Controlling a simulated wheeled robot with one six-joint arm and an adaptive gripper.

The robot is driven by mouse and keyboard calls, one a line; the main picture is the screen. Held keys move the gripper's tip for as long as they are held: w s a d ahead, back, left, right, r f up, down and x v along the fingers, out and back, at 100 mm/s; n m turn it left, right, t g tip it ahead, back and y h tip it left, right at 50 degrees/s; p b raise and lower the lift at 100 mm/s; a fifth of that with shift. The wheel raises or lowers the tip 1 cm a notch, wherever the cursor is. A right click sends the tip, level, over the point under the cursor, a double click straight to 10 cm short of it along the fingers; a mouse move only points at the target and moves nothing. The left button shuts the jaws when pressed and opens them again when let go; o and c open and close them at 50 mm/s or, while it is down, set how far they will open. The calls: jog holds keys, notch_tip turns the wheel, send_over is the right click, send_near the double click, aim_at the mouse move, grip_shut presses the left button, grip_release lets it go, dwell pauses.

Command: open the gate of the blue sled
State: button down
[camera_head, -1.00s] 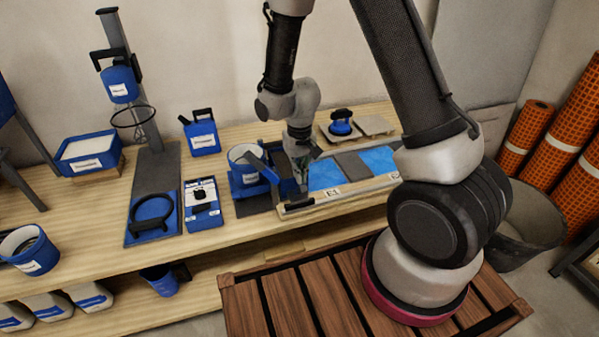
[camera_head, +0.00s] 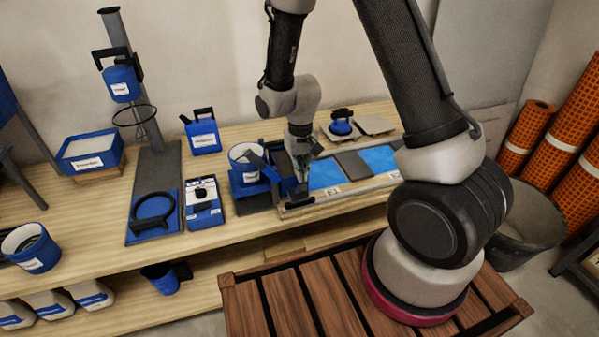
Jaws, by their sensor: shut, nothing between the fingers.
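The blue sled (camera_head: 243,188) sits on the wooden bench, at the left end of the tile bed. A white-rimmed blue tub (camera_head: 243,157) is on it, and a blue bar slants down on its right side. My gripper (camera_head: 301,182) points down just right of the sled, over the left end of the tile bed. It is shut and empty. The gate is not clearly distinguishable; dark parts (camera_head: 288,187) lie between the sled and my fingers. I cannot tell whether my fingers touch them.
Blue tiles (camera_head: 325,173) and a grey tile (camera_head: 353,164) lie in the bed. A suction-cup handle (camera_head: 341,124) stands behind. A blue box with a black knob (camera_head: 203,204) and a blue jug (camera_head: 202,134) stand to the left.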

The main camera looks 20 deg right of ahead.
notch_tip(320, 180, up, 11)
jog(key=s, duration=0.1)
jog(key=shift+s, duration=0.4)
